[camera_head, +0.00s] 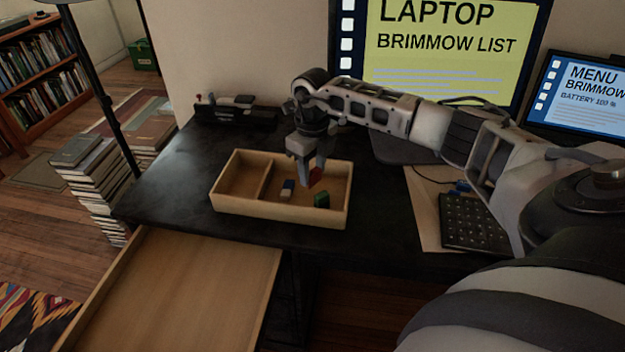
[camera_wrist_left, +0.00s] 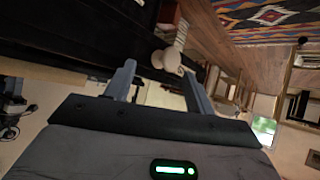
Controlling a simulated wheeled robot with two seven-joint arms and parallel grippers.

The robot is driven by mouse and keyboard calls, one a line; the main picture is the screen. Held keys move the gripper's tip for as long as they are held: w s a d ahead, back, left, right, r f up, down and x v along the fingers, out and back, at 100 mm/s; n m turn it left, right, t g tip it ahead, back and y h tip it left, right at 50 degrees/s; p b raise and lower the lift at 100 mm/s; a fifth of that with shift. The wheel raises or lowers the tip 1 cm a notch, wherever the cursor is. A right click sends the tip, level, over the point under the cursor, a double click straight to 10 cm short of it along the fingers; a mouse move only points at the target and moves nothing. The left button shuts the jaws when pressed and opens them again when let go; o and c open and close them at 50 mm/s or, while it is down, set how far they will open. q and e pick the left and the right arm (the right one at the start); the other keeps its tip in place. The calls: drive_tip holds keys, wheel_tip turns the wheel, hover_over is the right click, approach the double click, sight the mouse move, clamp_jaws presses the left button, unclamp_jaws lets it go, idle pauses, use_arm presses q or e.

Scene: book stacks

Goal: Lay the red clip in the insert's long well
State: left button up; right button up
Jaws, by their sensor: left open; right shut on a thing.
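The wooden insert (camera_head: 285,212) sits on the black desk, with a divider making a smaller left well and a longer right well. My right gripper (camera_head: 311,178) points down over the long well, shut on the red clip (camera_head: 316,176). The clip is partly hidden by the fingers; I cannot tell whether it touches the well floor. A blue and white clip (camera_head: 287,188) and a green clip (camera_head: 322,200) lie in the long well. My left gripper (camera_wrist_left: 160,78) shows only in the left wrist view, open and empty, away from the insert.
The black desk (camera_head: 170,190) is clear left of the insert. An open wooden drawer (camera_head: 190,290) juts out below. A dark desk organiser (camera_head: 236,110) stands behind; a keyboard (camera_head: 475,222) and monitor (camera_head: 450,50) are at right. Book stacks (camera_head: 95,180) stand on the floor at left.

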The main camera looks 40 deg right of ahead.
wheel_tip(320, 180, down, 3)
drive_tip(key=shift+f+b, duration=0.2)
drive_tip(key=shift+b, duration=0.8)
drive_tip(key=shift+r, duration=0.15)
drive_tip(key=shift+f, duration=0.25)
drive_tip(key=o, duration=1)
use_arm(q)
drive_tip(key=shift+w+d+f+n, duration=0.25)
drive_tip(key=shift+f+n, duration=0.05)
use_arm(e)
drive_tip(key=shift+r, duration=0.2)
wheel_tip(320, 180, up, 12)
